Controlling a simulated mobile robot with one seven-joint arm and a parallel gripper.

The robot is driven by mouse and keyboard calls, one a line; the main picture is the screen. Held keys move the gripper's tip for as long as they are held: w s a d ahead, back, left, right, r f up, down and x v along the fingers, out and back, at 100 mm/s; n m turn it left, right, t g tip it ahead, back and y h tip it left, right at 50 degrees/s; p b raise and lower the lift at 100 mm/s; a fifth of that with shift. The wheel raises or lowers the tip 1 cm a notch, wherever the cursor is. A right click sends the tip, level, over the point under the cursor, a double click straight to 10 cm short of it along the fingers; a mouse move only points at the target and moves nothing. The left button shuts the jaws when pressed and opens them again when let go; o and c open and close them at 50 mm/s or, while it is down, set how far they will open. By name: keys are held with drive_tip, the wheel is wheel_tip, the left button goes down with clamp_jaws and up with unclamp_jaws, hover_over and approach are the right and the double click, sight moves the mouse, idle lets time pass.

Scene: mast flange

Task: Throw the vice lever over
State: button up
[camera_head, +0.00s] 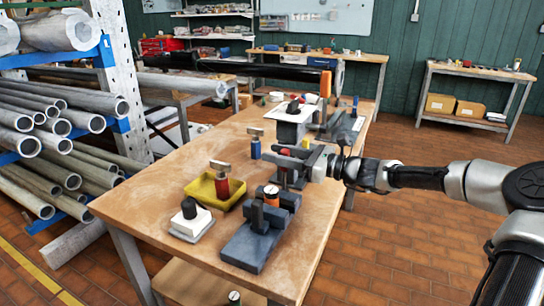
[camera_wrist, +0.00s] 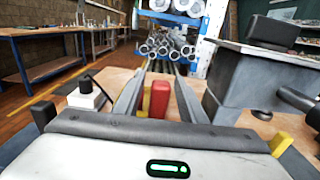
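My gripper (camera_head: 291,158) reaches in from the right over the workbench. In the wrist view its two grey fingers (camera_wrist: 157,92) stand apart. A red block-like piece (camera_wrist: 158,99) shows between them; I cannot tell whether it is the lever's grip, and no finger clearly touches it. A grey-blue vice (camera_head: 250,243) sits at the near bench edge, below my gripper, with an orange-banded round part (camera_head: 270,196) at its jaws. Another grey vice-like fixture (camera_head: 342,128) stands at the back, with an upright orange handle (camera_head: 325,84) beside it. My gripper partly hides the bench middle.
A yellow tray (camera_head: 206,195) holds a red T-topped tool (camera_head: 221,180). A white block with a black knob (camera_head: 190,220) and a blue T-topped tool (camera_head: 255,147) stand nearby. A grey box-topped stand (camera_head: 293,114) is close behind my gripper. A pipe rack (camera_head: 115,60) borders the left.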

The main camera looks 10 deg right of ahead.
drive_tip(key=shift+x, duration=0.9)
drive_tip(key=shift+c, duration=0.5)
clamp_jaws()
